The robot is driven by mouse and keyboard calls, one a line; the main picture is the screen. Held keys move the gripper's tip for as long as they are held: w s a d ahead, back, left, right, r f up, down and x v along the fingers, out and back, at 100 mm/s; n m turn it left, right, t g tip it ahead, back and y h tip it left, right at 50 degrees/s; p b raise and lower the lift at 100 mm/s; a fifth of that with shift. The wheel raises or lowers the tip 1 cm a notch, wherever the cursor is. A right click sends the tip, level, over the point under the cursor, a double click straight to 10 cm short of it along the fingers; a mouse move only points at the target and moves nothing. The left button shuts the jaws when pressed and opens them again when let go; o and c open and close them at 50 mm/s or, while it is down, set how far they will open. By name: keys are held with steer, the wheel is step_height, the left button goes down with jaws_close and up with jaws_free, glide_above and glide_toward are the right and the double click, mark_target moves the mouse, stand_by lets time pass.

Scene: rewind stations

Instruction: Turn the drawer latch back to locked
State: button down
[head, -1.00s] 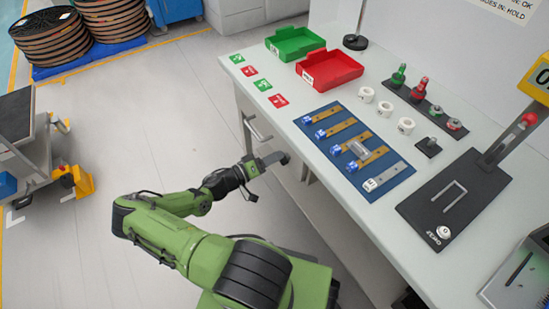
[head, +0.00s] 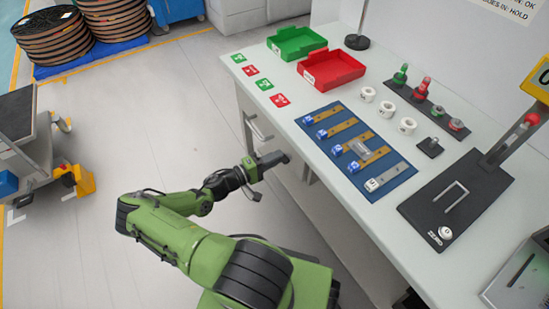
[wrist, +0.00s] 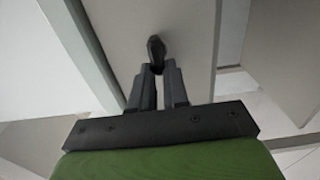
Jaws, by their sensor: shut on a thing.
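A small dark latch (wrist: 156,47) sits on the grey drawer front (wrist: 185,25) in the wrist view. Its visible part points roughly up and down in that picture. My gripper (wrist: 161,68) has its two fingertips drawn together on the latch's lower end. In the head view, my gripper (head: 284,158) is at the front side of the workbench, below the top's edge. There the latch is hidden by the gripper and I cannot make out its setting.
A bar handle (head: 259,128) sticks out of the bench front beside my gripper. The white bench top (head: 400,205) overhangs close by and carries a blue mat (head: 385,186), red tray (head: 333,72) and green tray (head: 296,42). The floor to the left is clear up to a cart (head: 35,150).

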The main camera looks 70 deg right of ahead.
stand_by(0.4)
steer(key=c, duration=1.1)
jaws_free()
steer(key=p+v, duration=0.1)
steer(key=v, duration=1.5)
steer(key=shift+d, duration=0.1)
